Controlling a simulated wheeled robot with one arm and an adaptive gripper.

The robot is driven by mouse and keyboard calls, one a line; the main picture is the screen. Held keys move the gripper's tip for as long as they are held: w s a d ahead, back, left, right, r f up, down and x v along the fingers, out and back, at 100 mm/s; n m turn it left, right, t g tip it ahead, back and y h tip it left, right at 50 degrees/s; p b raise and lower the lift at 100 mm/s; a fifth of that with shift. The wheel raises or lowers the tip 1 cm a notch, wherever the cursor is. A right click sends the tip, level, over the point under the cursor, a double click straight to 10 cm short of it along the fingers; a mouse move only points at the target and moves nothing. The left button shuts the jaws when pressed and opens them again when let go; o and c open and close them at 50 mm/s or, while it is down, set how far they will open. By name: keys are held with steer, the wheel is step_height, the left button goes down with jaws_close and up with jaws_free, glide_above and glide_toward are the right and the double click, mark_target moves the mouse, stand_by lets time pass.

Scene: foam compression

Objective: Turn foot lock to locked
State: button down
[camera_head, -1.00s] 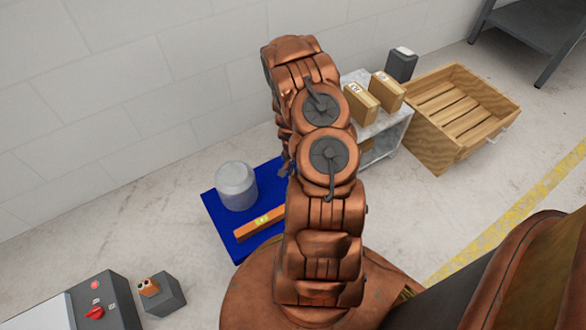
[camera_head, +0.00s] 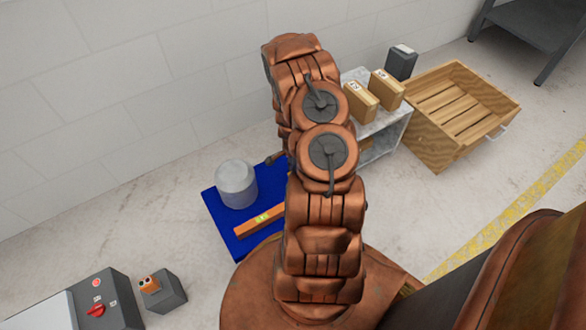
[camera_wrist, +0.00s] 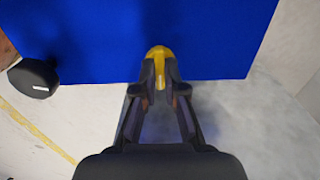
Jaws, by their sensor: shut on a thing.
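The foot lock appears to be the yellow piece (camera_wrist: 159,62) at the edge of the blue platform (camera_wrist: 220,50) in the wrist view. My gripper (camera_wrist: 160,85) is shut on this yellow piece, with a dark finger on each side of it. The fingers hide part of the piece, and I cannot tell its lock setting. In the head view the blue platform (camera_head: 222,222) lies on the floor left of my arm. A small dark tip shows beside my arm near the platform's far corner. The yellow piece is hidden there.
A grey canister (camera_head: 237,185) and an orange spirit level (camera_head: 260,218) sit on the platform. A black disc (camera_wrist: 34,78) is near its edge. A low shelf with boxes (camera_head: 361,103) and a wooden crate (camera_head: 455,150) stand right. A red-knobbed control box (camera_head: 118,292) is lower left.

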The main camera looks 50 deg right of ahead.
steer(key=shift+w+a, duration=0.1)
stand_by(0.3)
steer(key=c, duration=1.2)
jaws_free()
steer(key=shift+c, duration=0.2)
steer(key=shift+r, duration=0.1)
step_height(320, 180, up, 12)
